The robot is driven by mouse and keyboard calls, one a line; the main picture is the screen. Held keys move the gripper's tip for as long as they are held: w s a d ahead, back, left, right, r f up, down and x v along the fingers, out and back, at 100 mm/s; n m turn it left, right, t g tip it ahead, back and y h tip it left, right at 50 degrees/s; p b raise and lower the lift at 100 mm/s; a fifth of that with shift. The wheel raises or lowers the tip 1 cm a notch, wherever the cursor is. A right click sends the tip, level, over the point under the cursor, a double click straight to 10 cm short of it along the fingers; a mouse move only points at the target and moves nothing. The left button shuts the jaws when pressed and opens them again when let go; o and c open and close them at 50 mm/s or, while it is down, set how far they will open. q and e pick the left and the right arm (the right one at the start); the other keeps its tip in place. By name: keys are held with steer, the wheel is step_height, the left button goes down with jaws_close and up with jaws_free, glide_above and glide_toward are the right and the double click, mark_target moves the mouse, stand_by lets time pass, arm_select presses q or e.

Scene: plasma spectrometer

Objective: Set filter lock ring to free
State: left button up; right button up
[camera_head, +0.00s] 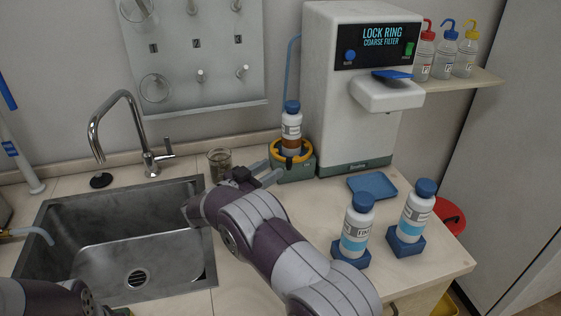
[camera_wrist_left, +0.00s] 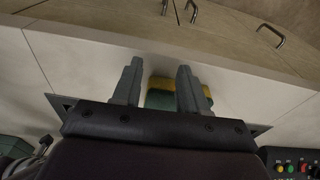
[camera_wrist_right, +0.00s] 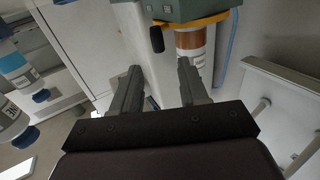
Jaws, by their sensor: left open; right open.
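The yellow lock ring (camera_head: 290,153) sits on a grey-green filter base (camera_head: 298,170), around the lower part of a white and brown bottle (camera_head: 291,126). In the right wrist view the ring (camera_wrist_right: 206,22) appears with a black handle (camera_wrist_right: 157,38) sticking out from it. My right gripper (camera_head: 274,171) is open and empty, just in front of the base. In the right wrist view its fingers (camera_wrist_right: 160,80) are spread, with the handle beyond the gap between them and apart from both. My left gripper (camera_wrist_left: 158,80) is open and empty.
The machine (camera_head: 340,100) beside the base displays "LOCK RING COARSE FILTER". A glass beaker (camera_head: 219,163) stands close left of my right gripper. The sink (camera_head: 120,245) is left. Two bottles (camera_head: 355,228) (camera_head: 414,212) in blue holders and a blue tray (camera_head: 373,186) are right.

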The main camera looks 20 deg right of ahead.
arm_select(q)
steer(key=shift+r, duration=0.2)
arm_select(e)
steer(key=v, duration=0.7)
arm_select(q)
steer(key=shift+r+p, duration=0.65)
steer(key=shift+p, duration=0.15)
steer(key=shift+w+a+r+p, duration=0.1)
steer(key=shift+r+p, duration=0.45)
arm_select(e)
steer(key=w+r+n+t+y, duration=0.6)
steer(key=w+r+t+y, duration=0.1)
steer(key=y, duration=0.2)
arm_select(q)
steer(key=shift+r+p, duration=1.4)
steer(key=shift+r, duration=0.1)
arm_select(e)
steer(key=s+d+f+n+g+y, duration=0.1)
steer(key=s+g, duration=0.3)
steer(key=s, duration=0.8)
steer(key=s+d+f+n+g+y, duration=0.2)
steer(key=s+f+n+g+y, duration=0.1)
steer(key=s, duration=0.9)
steer(key=s+d+f+n+g+y, duration=0.2)
steer(key=s+g, duration=0.4)
steer(key=s, duration=0.6)
steer(key=shift+s+d+f+n+y, duration=0.25)
steer(key=shift+s+f+n+y, duration=0.05)
steer(key=shift+f+n+y, duration=0.35)
